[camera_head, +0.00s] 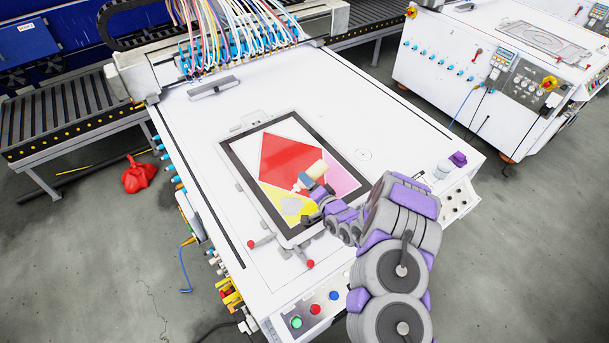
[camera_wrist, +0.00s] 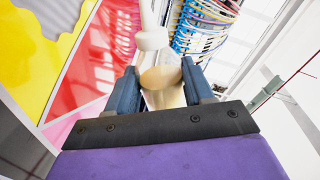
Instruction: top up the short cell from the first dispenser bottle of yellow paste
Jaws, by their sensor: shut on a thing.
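My gripper (camera_head: 309,184) is shut on a cream bottle (camera_head: 317,169), held tilted above the framed panel. The bottle's narrower end points down-left toward the yellow cell (camera_head: 290,208). In the wrist view the bottle (camera_wrist: 161,78) sits between the two blue fingers, with a pale round part beyond it. The yellow cell also shows in the wrist view (camera_wrist: 35,35), with a wavy edge against a pale area. A red cell (camera_head: 290,150) and a pink cell (camera_head: 338,180) adjoin it. Part of the panel is hidden behind my arm. I cannot tell whether paste is flowing.
The panel's dark frame (camera_head: 232,158) lies on the white gantry table (camera_head: 330,90). A white container (camera_head: 443,168) and a purple-topped one (camera_head: 457,159) stand at the table's right edge. Tubes and nozzles (camera_head: 235,35) hang at the back. Red-knobbed clamps (camera_head: 310,264) sit in front.

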